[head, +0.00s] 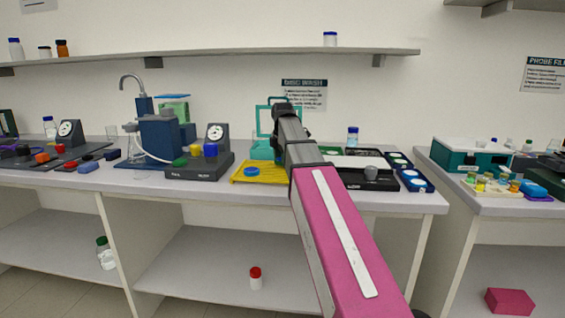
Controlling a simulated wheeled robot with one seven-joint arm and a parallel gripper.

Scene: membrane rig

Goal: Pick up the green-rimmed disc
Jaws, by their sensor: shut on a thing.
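My gripper (281,108) is at the far end of my outstretched arm, raised above the bench in front of the teal stand. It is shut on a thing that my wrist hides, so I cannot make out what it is. I cannot pick out the green-rimmed disc for certain in the head view. A blue disc (251,171) lies on the yellow tray (274,175) below and left of my arm. A small green round piece (180,162) sits on the dark grey unit (200,169) further left.
A teal stand with an open frame (262,150) is behind my gripper. A black tray (367,182) with a grey knob and blue holders (414,181) are right of my arm. A blue tank with a tap (160,138) stands left. A shelf (215,56) runs above the bench.

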